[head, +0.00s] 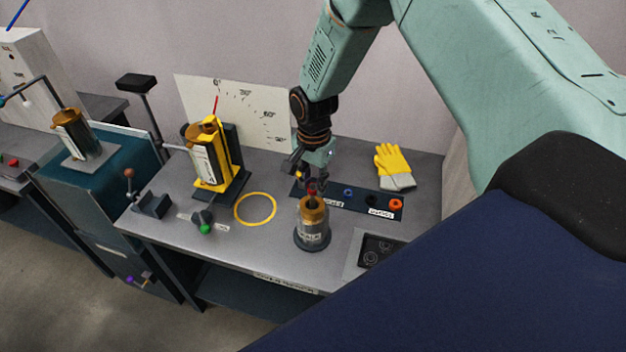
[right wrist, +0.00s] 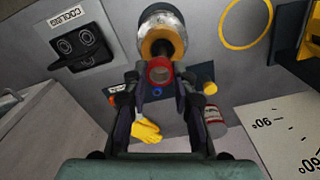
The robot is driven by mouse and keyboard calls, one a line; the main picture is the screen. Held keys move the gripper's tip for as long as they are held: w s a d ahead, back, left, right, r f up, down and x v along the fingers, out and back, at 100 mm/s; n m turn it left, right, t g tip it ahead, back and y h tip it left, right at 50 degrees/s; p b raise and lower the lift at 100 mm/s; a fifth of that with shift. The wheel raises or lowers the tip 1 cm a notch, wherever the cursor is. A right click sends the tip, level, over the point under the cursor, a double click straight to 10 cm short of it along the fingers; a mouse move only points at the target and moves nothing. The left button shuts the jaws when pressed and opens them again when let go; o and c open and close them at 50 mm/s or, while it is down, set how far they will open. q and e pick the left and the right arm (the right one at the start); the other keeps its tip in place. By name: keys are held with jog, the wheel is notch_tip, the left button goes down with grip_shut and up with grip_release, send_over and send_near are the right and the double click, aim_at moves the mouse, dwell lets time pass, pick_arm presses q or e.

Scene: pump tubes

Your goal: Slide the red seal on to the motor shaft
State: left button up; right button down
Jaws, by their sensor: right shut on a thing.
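The motor (head: 313,228) stands upright on the bench, a silver cylinder with a copper-coloured top and a dark round foot. In the right wrist view its copper ring (right wrist: 146,42) surrounds a dark centre. The red seal (right wrist: 159,70) is a small red ring between my right fingertips. It shows as a small red spot in the head view (head: 311,188), just above the motor's top. My right gripper (right wrist: 159,80) is shut on it and points down at the motor. Whether the seal touches the shaft I cannot tell. My left gripper is not in view.
A dark strip (head: 345,200) behind the motor holds a blue ring (head: 348,193) and an orange ring (head: 396,205). A yellow glove (head: 392,160) lies behind. A yellow circle (head: 255,208) marks clear bench to the left, near a yellow stand (head: 208,165). A dark panel (head: 378,250) lies front right.

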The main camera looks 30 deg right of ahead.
jog(key=shift+w+f, duration=0.1)
jog(key=shift+w, duration=0.15)
jog(key=shift+s, duration=0.1)
jog(key=shift+s+r, duration=0.2)
jog(key=shift+s, duration=0.05)
jog(key=shift+w+f, duration=0.15)
jog(key=shift+w, duration=0.15)
jog(key=shift+w+a, duration=0.1)
jog(key=shift+w, duration=0.15)
jog(key=shift+s, duration=0.25)
jog(key=shift+w, duration=0.15)
jog(key=shift+p, duration=0.4)
